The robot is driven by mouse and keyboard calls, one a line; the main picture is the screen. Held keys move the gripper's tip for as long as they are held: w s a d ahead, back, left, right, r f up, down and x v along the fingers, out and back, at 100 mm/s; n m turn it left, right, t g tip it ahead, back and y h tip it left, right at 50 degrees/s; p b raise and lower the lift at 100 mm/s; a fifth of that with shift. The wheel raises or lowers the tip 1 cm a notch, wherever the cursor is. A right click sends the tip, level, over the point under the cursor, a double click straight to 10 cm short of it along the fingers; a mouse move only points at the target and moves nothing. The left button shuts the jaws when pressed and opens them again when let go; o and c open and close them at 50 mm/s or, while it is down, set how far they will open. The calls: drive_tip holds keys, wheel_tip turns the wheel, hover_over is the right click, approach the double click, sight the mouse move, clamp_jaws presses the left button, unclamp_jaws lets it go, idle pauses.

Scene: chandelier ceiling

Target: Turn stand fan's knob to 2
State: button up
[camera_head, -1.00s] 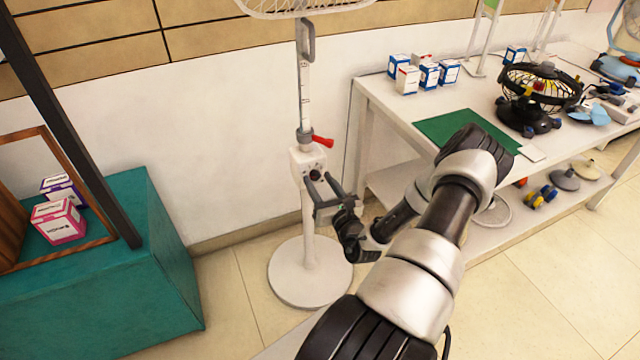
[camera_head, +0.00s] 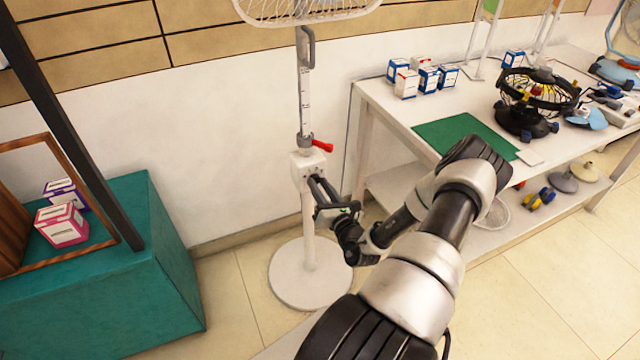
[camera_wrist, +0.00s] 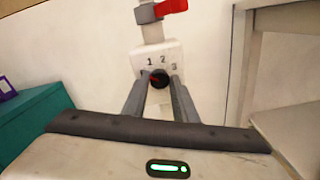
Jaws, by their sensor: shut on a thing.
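The stand fan's white control box (camera_head: 301,160) is on its pole, with a red lever (camera_head: 322,145) above it. In the wrist view the white box (camera_wrist: 176,53) shows the numbers 1, 2 and 3 in an arc above a round black knob (camera_wrist: 159,79). The knob has a red mark at its upper left, which seems to point toward the 1 side. My gripper (camera_wrist: 159,82) is shut on the knob, one finger on each side. In the head view my gripper (camera_head: 314,182) reaches the box from the lower right, and the knob is hidden.
The fan's round white base (camera_head: 290,285) stands on the tiled floor. A white table (camera_head: 385,115) with boxes, a green mat (camera_head: 455,130) and a small black fan (camera_head: 525,110) is at right. A teal cabinet (camera_head: 170,275) is at left.

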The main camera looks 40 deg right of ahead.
drive_tip(key=m+p, duration=0.2)
drive_tip(key=m, duration=0.1)
drive_tip(key=shift+r+m, duration=0.1)
drive_tip(key=shift+m, duration=0.3)
drive_tip(key=m+p, duration=0.1)
drive_tip(key=m, duration=0.3)
drive_tip(key=shift+d+m, duration=0.1)
drive_tip(key=shift+m, duration=0.2)
drive_tip(key=m+p, duration=0.1)
drive_tip(key=m, duration=0.2)
drive_tip(key=shift+f+m, duration=0.15)
drive_tip(key=shift+m, duration=0.85)
drive_tip(key=shift+f+m, duration=0.1)
drive_tip(key=shift+m, duration=0.9)
drive_tip(key=o, duration=1)
drive_tip(key=shift+o, duration=0.2)
drive_tip(key=shift+s, duration=0.15)
